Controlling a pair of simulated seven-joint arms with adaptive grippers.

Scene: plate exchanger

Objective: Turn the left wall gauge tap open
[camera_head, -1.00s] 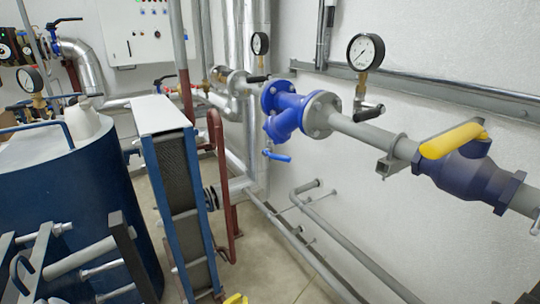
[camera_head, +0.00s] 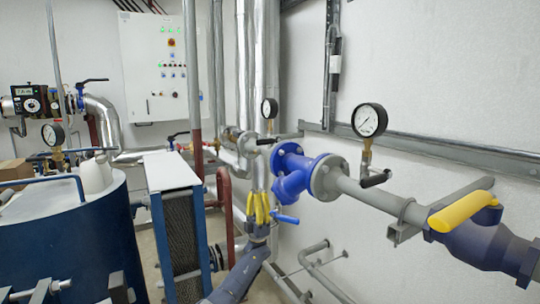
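The left wall gauge (camera_head: 269,108) is a small white dial on a thin stem near the back corner. Its tap has a dark lever (camera_head: 289,136) that points right, roughly level. My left gripper (camera_head: 258,194), with yellow fingers, points up below this tap and in front of the silver vertical pipe. It is apart from the lever and touches nothing that I can make out. Its fingers overlap in this view, so their opening is unclear. The right wall gauge (camera_head: 369,120), larger and nearer, has a similar dark tap lever (camera_head: 376,179). My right gripper is out of view.
A blue flanged valve (camera_head: 292,178) with a blue lever (camera_head: 285,219) sits just right of my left gripper. A plate exchanger (camera_head: 172,172) and a blue tank (camera_head: 75,230) stand on the left. A yellow-handled valve (camera_head: 465,211) is at right.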

